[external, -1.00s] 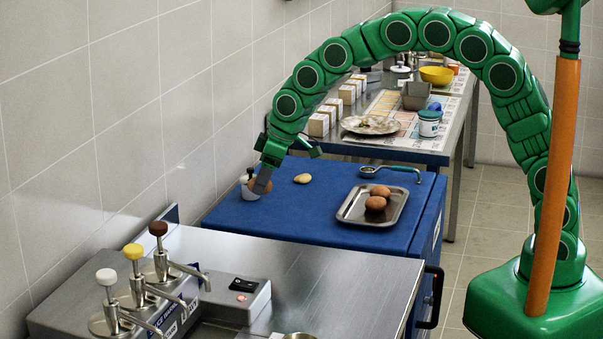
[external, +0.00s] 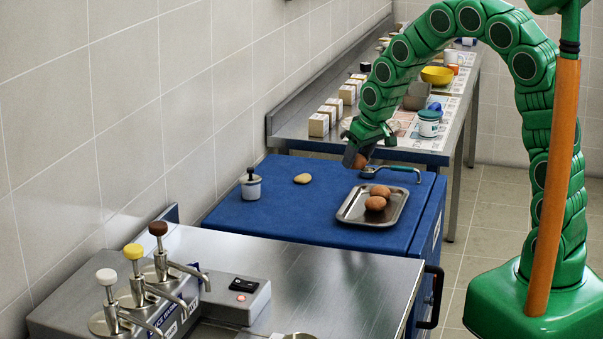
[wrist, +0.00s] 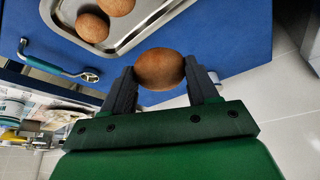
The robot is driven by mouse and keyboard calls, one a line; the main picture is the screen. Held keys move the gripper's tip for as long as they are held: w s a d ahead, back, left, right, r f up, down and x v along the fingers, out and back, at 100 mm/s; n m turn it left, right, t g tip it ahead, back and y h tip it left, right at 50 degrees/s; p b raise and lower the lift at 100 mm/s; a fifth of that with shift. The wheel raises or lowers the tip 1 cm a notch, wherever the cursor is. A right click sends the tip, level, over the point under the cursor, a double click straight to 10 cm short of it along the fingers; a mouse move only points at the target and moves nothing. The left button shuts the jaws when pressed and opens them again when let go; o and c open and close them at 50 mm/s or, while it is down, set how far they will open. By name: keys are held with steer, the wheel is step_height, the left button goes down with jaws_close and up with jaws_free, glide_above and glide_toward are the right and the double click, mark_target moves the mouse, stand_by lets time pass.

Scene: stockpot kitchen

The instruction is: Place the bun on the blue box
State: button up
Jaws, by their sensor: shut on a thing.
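My gripper (external: 355,158) is shut on a round brown bun (wrist: 160,68), with one finger on each side of it in the wrist view. The bun also shows in the external view (external: 361,160), partly hidden by a finger. It is held near the back edge of the blue box (external: 290,222), behind the metal tray; its exact height above the box is hard to tell. In the wrist view the blue top (wrist: 235,45) lies behind the bun.
The metal tray (external: 350,211) holds two brown buns (external: 376,203). A ladle (external: 402,169) lies behind it. The box's front left top is clear.

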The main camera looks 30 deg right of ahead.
steer(key=shift+d, duration=0.35)
steer(key=shift+w+f, duration=0.15)
steer(key=shift+w, duration=0.1)
glide_toward(318, 197)
steer(key=shift+w+a+f, duration=0.2)
steer(key=shift+w+f, duration=0.75)
steer(key=shift+w, duration=0.05)
steer(key=shift+w+f, duration=0.3)
steer(key=shift+f, duration=1.6)
steer(key=o, duration=1)
steer(key=shift+f, duration=0.1)
steer(key=shift+o, duration=0.2)
